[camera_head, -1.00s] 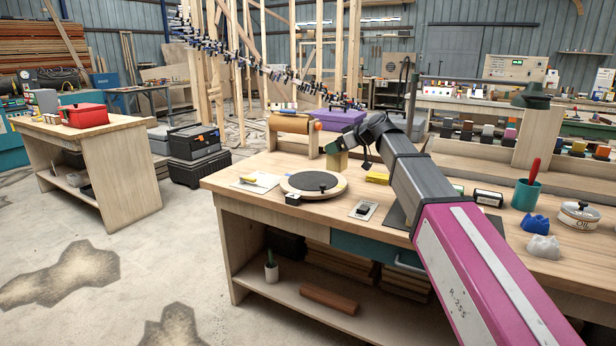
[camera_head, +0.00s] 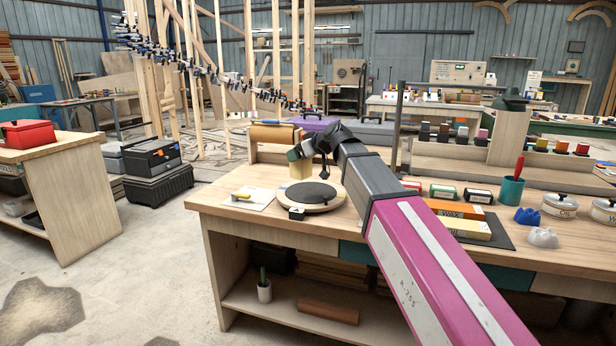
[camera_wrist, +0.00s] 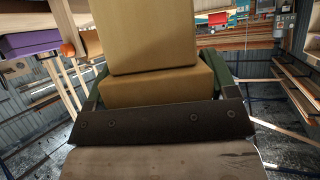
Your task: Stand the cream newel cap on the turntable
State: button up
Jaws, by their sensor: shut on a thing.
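My gripper (camera_head: 303,153) is shut on a tan-cream stepped block, which looks like the cream newel cap (camera_head: 300,169). In the wrist view the cap (camera_wrist: 150,38) shows two blocky tiers between the green fingers of my gripper (camera_wrist: 158,88). The turntable (camera_head: 290,206) is a round pale wooden disc with a dark top on the workbench. In the head view the cap appears just above its far left edge. I cannot tell whether the cap is over the turntable or behind it, or how high it is. Nothing else stands on the turntable's visible top.
My arm crosses the bench to the right. Wax boxes (camera_head: 462,228), a teal cup (camera_head: 511,190) and crown-shaped pieces (camera_head: 542,237) stand farther right.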

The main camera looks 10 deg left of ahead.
jog(key=shift+w+d+f, duration=0.3)
jog(key=shift+w+f, duration=0.95)
jog(key=shift+f, duration=0.2)
jog(key=shift+w+d+f, duration=0.35)
jog(key=shift+w+f, duration=0.9)
jog(key=shift+f, duration=0.15)
jog(key=shift+w+d+f, duration=0.3)
jog(key=shift+w+f, duration=0.95)
jog(key=shift+f, duration=0.2)
jog(key=shift+f, duration=0.1)
jog(key=o, duration=0.9)
jog(key=shift+o, duration=0.2)
jog(key=shift+s+d+r, duration=0.15)
jog(key=shift+d+r, duration=0.05)
jog(key=shift+r, duration=0.05)
jog(key=v, duration=1.1)
jog(key=shift+d, duration=0.25)
